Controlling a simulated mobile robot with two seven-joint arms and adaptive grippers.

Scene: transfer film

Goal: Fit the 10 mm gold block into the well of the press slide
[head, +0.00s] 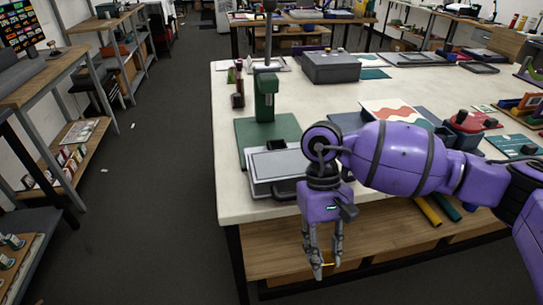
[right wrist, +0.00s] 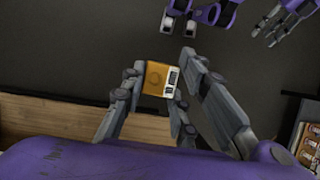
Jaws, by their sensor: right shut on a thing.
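My right gripper (head: 325,268) hangs fingers-down in front of the table's front edge, off the tabletop. In the right wrist view it (right wrist: 160,95) is shut on the gold block (right wrist: 157,79), which has a pale marked strip along one side. A green press (head: 266,95) stands on the table. A grey flat-topped unit (head: 275,166) lies in front of it; I cannot make out the slide's well. My left gripper (right wrist: 272,22) shows at the top right of the right wrist view, fingers apart and empty.
The white table (head: 228,199) has a wooden shelf (head: 275,255) below. A red-and-white patterned sheet (head: 392,113) lies behind my right arm. Shelving (head: 62,165) stands at left across open floor.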

